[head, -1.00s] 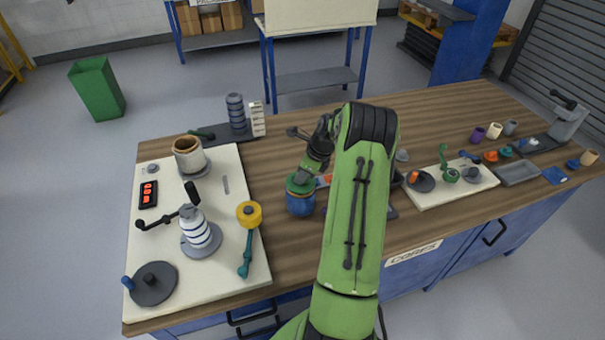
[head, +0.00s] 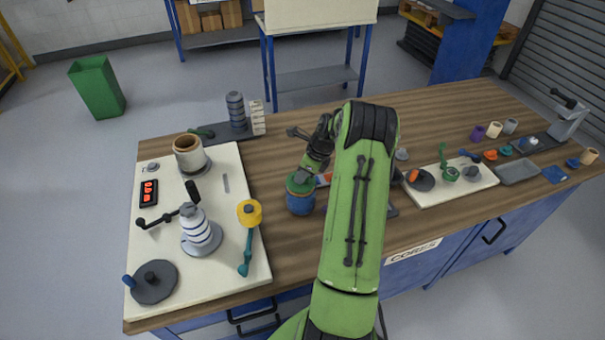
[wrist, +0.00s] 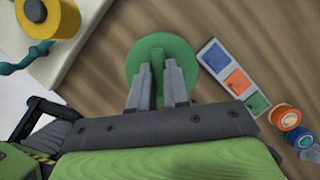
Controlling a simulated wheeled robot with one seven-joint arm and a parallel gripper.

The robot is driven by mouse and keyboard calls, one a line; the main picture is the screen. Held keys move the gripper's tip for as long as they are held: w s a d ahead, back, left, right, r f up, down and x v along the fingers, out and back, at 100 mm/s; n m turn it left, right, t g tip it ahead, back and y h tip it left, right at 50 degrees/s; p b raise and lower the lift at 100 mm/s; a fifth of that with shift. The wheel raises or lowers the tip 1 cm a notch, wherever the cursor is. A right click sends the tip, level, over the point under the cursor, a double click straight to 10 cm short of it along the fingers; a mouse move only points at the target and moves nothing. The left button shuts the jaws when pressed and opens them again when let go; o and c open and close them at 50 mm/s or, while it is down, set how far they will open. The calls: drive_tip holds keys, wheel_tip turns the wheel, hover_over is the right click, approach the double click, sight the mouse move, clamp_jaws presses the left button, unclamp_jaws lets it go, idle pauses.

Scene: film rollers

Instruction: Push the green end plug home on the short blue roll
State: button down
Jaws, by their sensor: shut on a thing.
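The short blue roll (head: 300,204) stands upright on the wooden bench, just right of the white board. The green end plug (head: 299,183) sits at its top; how deep it sits cannot be told. In the wrist view the plug's green disc (wrist: 178,55) covers the roll below it. My gripper (head: 301,176) is above the roll, pointing down. In the wrist view my gripper (wrist: 160,75) is shut on the plug's raised green grip, one grey finger on each side.
The white board (head: 225,255) at left carries a striped roll (head: 200,232), a yellow-topped tool (head: 249,213) and a crank. A colour-marked strip (wrist: 232,78) lies right of the plug. A pale board (head: 445,190) with small parts stands right of my arm.

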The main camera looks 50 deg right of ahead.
drive_tip(key=shift+f, duration=0.35)
idle(0.7)
drive_tip(key=shift+c, duration=2.3)
unclamp_jaws()
drive_tip(key=shift+r, duration=0.2)
drive_tip(key=shift+r+p, duration=3.05)
drive_tip(key=shift+r, duration=0.35)
